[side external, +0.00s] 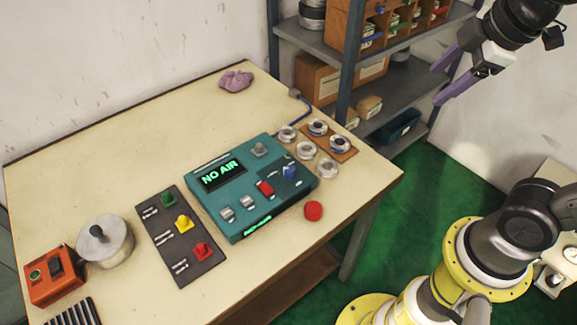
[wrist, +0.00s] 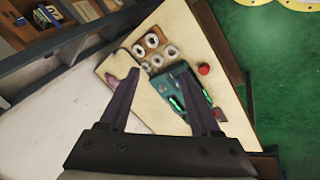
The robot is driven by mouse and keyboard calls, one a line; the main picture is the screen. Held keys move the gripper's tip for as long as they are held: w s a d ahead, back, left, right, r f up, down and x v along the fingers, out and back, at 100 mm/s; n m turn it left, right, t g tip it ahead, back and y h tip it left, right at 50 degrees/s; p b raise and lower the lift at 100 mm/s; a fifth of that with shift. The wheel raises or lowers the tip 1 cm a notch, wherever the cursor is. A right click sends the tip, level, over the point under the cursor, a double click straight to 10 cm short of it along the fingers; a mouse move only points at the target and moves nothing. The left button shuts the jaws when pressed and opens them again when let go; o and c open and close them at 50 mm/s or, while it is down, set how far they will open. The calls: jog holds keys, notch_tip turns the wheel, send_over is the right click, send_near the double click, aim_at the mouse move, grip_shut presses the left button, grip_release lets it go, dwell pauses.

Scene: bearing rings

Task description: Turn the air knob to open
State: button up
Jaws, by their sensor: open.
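A teal control box (side external: 222,218) stands on the cream table, and its screen (side external: 222,174) reads "NO AIR". A blue knob (side external: 289,171) sits on a dark patch at the right of its top face; I take it to be the air knob, but its label is too small to read. A grey knob (side external: 259,149) sits near the back edge. My gripper (side external: 440,84) is open and empty, high to the right of the table and well apart from the box. In the wrist view the box (wrist: 182,82) shows partly behind my gripper's (wrist: 166,88) right finger.
Bearing rings (side external: 327,168) lie behind the box, some on a brown board (side external: 340,155). A red button (side external: 313,211) is at its right. A dark panel (side external: 181,237) with coloured knobs, a metal pot (side external: 104,240) and an orange box (side external: 53,274) stand left. A shelf (side external: 410,90) stands behind.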

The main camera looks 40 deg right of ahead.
jog(key=w+a+n+g, duration=0.1)
jog(key=w+a+n, duration=0.2)
jog(key=w+n, duration=0.45)
jog(key=n+g+h, duration=0.1)
jog(key=n+h, duration=0.1)
jog(key=n, duration=0.4)
send_over(289, 169)
jog(key=s+d, duration=0.1)
jog(key=s, duration=0.1)
notch_tip(289, 169, down, 9)
jog(key=a+f+n+g, duration=0.1)
jog(key=a+f+n, duration=0.1)
jog(key=a+f, duration=0.45)
jog(key=shift+h, duration=0.3)
jog(key=x, duration=0.9)
jog(key=s+x, duration=0.1)
jog(key=x, duration=0.4)
jog(key=shift+w+d+f, duration=0.1)
jog(key=shift+d, duration=0.1)
grip_shut()
